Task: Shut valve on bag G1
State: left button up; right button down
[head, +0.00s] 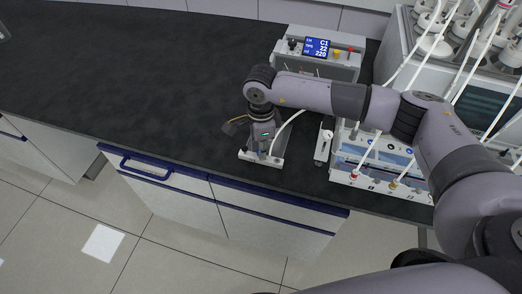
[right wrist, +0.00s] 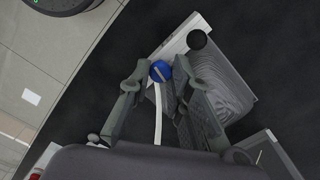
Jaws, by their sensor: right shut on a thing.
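In the right wrist view a blue round valve (right wrist: 160,71) sits between the fingertips of my right gripper (right wrist: 160,77), which is shut on it. A white tube (right wrist: 158,115) runs from the valve back between the fingers. Beside it lies a grey ridged piece (right wrist: 225,80), possibly the bag, on a white plate (right wrist: 180,35) with a black round knob (right wrist: 196,39). In the head view my right gripper (head: 264,148) points down over this white plate (head: 250,156) near the counter's front edge and hides the valve. No G1 label is readable. My left gripper is not in view.
A white device with a blue display (head: 316,47) stands behind my right arm. A white unit with coloured fittings and tubes (head: 375,158) stands to the right, with a larger apparatus (head: 455,75) behind. The dark counter (head: 130,75) is clear on the left.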

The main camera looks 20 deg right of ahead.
jog(key=m+b, duration=0.2)
jog(key=m, duration=0.1)
jog(key=shift+f+m+b, duration=0.15)
jog(key=shift+m+b, duration=0.2)
jog(key=shift+m, duration=0.05)
jog(key=m+b, duration=0.2)
jog(key=m, duration=0.1)
jog(key=shift+m, duration=0.3)
jog(key=m+b, duration=0.2)
jog(key=m, duration=0.1)
jog(key=shift+m, duration=0.3)
jog(key=shift+m+b, duration=0.95)
jog(key=shift+m, duration=0.95)
jog(key=shift+r, duration=0.2)
jog(key=c, duration=1.5)
grip_release()
jog(key=shift+o, duration=0.2)
